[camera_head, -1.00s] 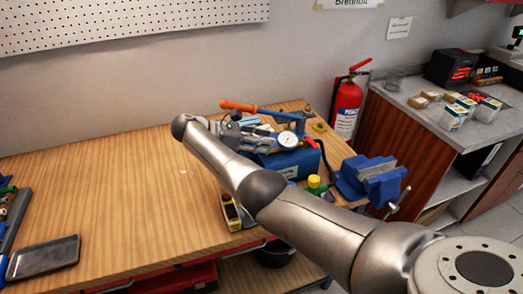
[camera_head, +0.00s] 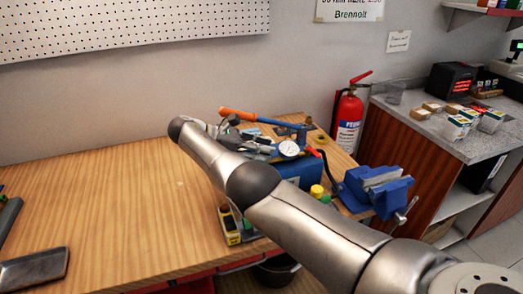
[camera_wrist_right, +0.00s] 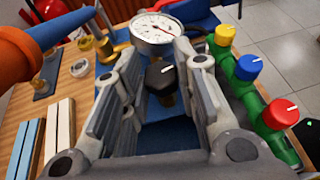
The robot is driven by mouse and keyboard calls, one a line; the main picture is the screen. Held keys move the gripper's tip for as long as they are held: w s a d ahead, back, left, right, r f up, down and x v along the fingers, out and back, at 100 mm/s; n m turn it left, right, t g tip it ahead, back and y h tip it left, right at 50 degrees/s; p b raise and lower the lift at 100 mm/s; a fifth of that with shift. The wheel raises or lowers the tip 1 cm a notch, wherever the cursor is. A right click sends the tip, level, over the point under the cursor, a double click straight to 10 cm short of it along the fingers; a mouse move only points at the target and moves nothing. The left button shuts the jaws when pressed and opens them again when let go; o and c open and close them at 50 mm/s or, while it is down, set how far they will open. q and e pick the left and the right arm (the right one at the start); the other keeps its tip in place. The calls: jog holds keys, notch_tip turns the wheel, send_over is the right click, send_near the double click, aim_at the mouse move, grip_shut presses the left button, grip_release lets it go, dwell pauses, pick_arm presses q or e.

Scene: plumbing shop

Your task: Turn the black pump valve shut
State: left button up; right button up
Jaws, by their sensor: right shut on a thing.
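The black pump valve (camera_wrist_right: 160,77) is a dark knob with a white mark, just below the round pressure gauge (camera_wrist_right: 153,29) in the right wrist view. The fingers of my right gripper (camera_wrist_right: 162,62) stand on both sides of it and are shut on it. In the head view my right gripper (camera_head: 238,137) is at the blue pump (camera_head: 303,172), beside the gauge (camera_head: 289,149), and the valve is hidden there. The orange pump handle (camera_head: 237,115) lies behind the gripper. My left gripper is not in view.
Yellow, blue and red knobs (camera_wrist_right: 249,67) stand in a row right of the gripper. A blue vise (camera_head: 376,188) is at the bench's right edge. The wooden bench (camera_head: 110,205) is mostly clear at left.

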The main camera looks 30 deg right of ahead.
jog(key=o, duration=0.7)
jog(key=shift+w+a+r, duration=0.1)
jog(key=shift+a+r, duration=0.05)
jog(key=shift+r, duration=0.4)
notch_tip(320, 180, up, 9)
jog(key=shift+f, duration=0.1)
